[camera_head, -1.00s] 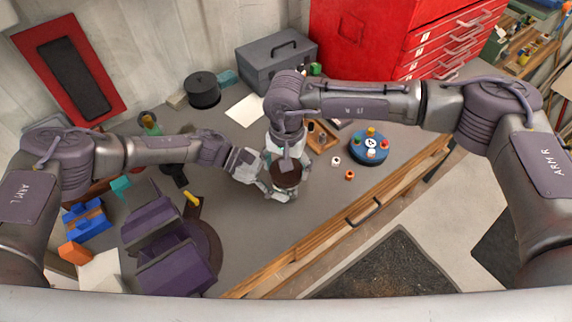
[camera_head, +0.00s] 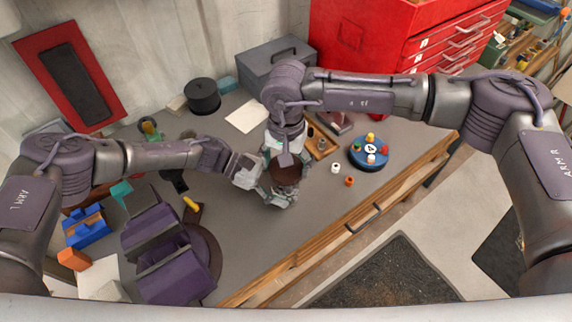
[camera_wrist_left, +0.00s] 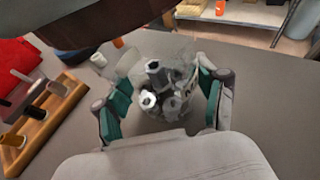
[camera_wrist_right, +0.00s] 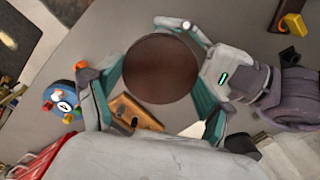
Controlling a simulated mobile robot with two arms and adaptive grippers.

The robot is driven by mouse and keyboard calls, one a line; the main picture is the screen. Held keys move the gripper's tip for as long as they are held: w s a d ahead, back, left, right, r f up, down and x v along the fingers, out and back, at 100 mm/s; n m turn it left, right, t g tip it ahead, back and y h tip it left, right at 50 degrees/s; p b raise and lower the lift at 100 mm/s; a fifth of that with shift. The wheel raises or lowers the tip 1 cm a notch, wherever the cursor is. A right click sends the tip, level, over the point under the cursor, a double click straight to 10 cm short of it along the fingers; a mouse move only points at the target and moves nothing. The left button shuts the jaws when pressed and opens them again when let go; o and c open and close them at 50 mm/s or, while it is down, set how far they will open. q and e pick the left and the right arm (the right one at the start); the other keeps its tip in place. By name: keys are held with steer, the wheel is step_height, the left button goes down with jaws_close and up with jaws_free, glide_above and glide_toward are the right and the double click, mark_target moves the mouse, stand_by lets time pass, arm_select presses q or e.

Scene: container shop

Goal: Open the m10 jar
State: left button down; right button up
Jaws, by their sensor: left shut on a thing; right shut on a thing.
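The lid hides the jar in the right wrist view.
A wooden tray (camera_head: 322,148), a blue round holder (camera_head: 381,152) with coloured pegs, and small white (camera_head: 335,168) and orange (camera_head: 349,181) pieces lie to the right. A purple machine (camera_head: 170,250) stands at left. A red cabinet (camera_head: 350,45) stands behind. The front right grey table is clear.

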step_height(320, 180, up, 3)
steer(key=shift+f, duration=0.15)
arm_select(q)
jaws_free()
steer(key=shift+a+r, duration=0.1)
steer(key=shift+a, duration=0.1)
arm_select(e)
jaws_close()
arm_select(q)
steer(key=v, duration=1.1)
steer(key=shift+w+a, duration=0.2)
steer(key=shift+a, duration=0.1)
